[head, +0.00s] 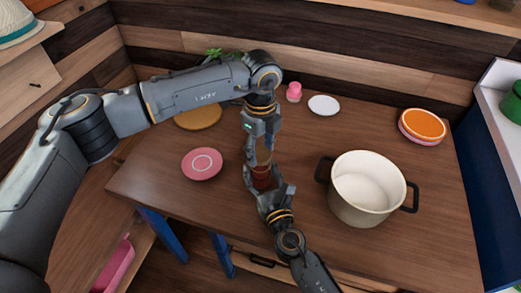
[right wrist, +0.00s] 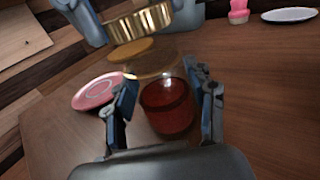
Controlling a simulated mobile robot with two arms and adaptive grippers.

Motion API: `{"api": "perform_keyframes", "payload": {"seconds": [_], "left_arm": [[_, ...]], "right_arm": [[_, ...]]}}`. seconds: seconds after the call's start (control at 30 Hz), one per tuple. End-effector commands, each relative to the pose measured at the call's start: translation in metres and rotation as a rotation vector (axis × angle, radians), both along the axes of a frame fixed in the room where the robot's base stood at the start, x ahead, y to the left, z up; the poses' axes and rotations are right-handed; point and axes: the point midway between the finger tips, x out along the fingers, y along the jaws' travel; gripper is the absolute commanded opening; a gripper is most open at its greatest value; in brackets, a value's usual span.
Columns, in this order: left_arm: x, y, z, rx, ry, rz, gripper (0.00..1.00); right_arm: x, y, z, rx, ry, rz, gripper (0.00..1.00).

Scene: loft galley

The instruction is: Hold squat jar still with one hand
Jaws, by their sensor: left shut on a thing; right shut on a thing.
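The squat jar (right wrist: 168,106) is clear glass with dark red contents. It stands upright on the table between the fingers of my right gripper (right wrist: 163,98), which is shut on it. In the head view the jar (head: 262,177) shows as a small dark red patch, partly hidden by both grippers.
A cream pot (head: 367,215) with dark handles stands right of the jar. A pink plate (head: 202,164) lies to the left, a tan round board (head: 198,118) behind it. A pink bottle (head: 293,92), a white plate (head: 324,105) and stacked orange-topped plates (head: 422,124) stand at the back.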

Motion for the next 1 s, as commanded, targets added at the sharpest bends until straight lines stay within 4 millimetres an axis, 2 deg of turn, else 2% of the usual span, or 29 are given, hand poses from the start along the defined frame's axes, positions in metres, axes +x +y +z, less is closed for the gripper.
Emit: {"api": "perform_keyframes", "payload": {"seconds": [0.27,0.37,0.6,0.87,0.9,1.0], "left_arm": [[0.0,0.0,0.001,-0.001,-0.001,0.0,0.13],[0.001,0.0,0.008,-0.001,-0.003,0.0,0.13],[0.001,0.0,0.037,-0.001,-0.003,0.0,0.13],[0.0,0.0,0.04,0.0,0.0,0.0,0.13],[0.0,0.0,0.04,0.0,0.0,0.0,0.13],[0.0,0.0,0.04,-0.001,-0.001,0.0,0.13]], "right_arm": [[0.0,0.0,0.0,0.0,-0.001,0.0,0.0],[0.0,0.0,0.0,0.0,-0.001,0.0,0.0],[0.0,0.0,0.0,0.0,0.0,0.0,0.0],[0.0,0.0,0.0,0.0,0.0,0.0,0.0],[0.0,0.0,0.0,0.0,0.0,0.0,0.63],[0.0,0.0,0.0,0.0,0.0,0.0,0.82]]}}
